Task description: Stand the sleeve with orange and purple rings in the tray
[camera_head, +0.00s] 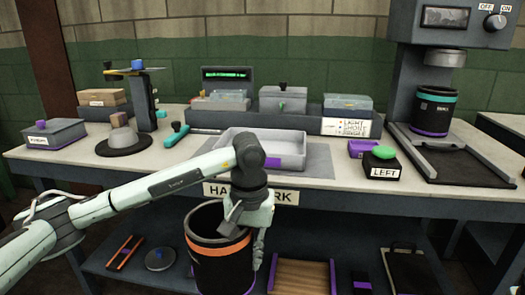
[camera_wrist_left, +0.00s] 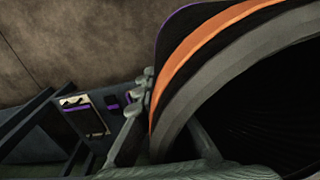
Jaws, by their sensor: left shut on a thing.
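The black sleeve (camera_head: 222,268) has an orange ring near its open top, and a little purple shows near the bottom of the picture. It is roughly upright in front of the bench, below the tabletop; its lower end is cut off. My left gripper (camera_head: 248,232) is shut on its right-hand wall near the rim. In the left wrist view the sleeve (camera_wrist_left: 215,48) fills the right side, with the grey rim, orange ring and some purple beyond it. The grey tray (camera_head: 232,141), with a purple patch on its front, stands empty on the bench behind my gripper. My right gripper is not in view.
A machine at right holds another black sleeve (camera_head: 433,110) with teal and purple rings. The bench's front edge and lower shelf (camera_head: 165,283) are near the held sleeve.

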